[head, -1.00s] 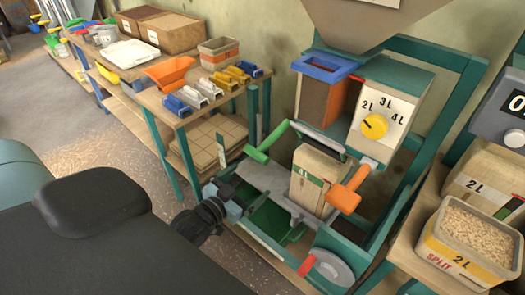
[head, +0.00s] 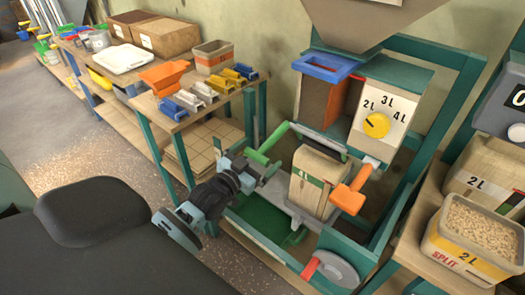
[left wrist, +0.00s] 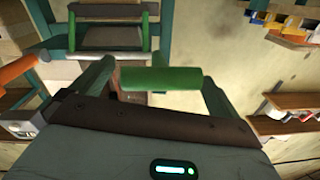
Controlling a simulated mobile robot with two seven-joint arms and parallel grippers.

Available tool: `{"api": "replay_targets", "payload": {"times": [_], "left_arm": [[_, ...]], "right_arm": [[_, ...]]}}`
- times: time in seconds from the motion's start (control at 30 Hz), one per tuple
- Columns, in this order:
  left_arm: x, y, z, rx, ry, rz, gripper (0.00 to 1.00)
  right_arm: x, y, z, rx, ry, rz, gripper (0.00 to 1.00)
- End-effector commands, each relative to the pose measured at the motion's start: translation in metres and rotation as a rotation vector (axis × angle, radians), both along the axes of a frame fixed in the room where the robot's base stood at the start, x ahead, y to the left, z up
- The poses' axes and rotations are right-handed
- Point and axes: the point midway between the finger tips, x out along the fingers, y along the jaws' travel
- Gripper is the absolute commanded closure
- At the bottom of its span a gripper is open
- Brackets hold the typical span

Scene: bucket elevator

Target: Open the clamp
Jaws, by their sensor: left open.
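The clamp's green handle (head: 268,143) sticks out at the left end of its grey arm, with a dark bar (head: 319,145) across the top of a tan bag (head: 316,182). My left gripper (head: 260,165) is open, just in front of and below the green handle. In the left wrist view the green handle (left wrist: 160,78) lies crosswise between my two teal fingers, which stand apart. I cannot tell whether they touch it. The dark bar (left wrist: 105,15) shows beyond. My right gripper is not in view.
An orange lever (head: 349,198) is right of the bag, and a red-handled grey disc (head: 335,267) is below. A teal frame (head: 420,110) encloses the station. A bench (head: 215,108) with coloured clips stands left. A grain box (head: 470,240) is at right.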

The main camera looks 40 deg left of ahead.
Motion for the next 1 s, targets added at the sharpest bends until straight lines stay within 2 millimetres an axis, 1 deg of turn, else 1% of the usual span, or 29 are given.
{"api": "replay_targets", "payload": {"times": [0.03,0.2,0.33,0.57,0.67,0.93,1.0], "left_arm": [[0.007,0.0,0.001,-0.001,-0.001,0.0,0.0],[0.021,-0.001,0.0,-0.001,0.0,-0.001,0.0],[0.025,-0.001,0.0,-0.001,0.001,-0.001,0.0],[0.026,-0.001,0.0,0.0,0.001,-0.001,0.0],[0.026,-0.001,0.0,0.0,0.001,-0.001,0.1],[0.026,-0.002,0.0,-0.001,0.001,-0.001,0.46],[0.026,-0.002,0.0,-0.001,0.001,-0.001,0.47]], "right_arm": [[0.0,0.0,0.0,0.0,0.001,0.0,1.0],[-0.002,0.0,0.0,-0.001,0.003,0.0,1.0],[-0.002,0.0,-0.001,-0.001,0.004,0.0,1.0],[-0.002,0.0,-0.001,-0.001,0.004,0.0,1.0],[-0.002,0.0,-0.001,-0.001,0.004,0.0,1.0],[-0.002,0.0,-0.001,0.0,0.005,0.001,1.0],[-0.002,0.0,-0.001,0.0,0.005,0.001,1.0]]}}
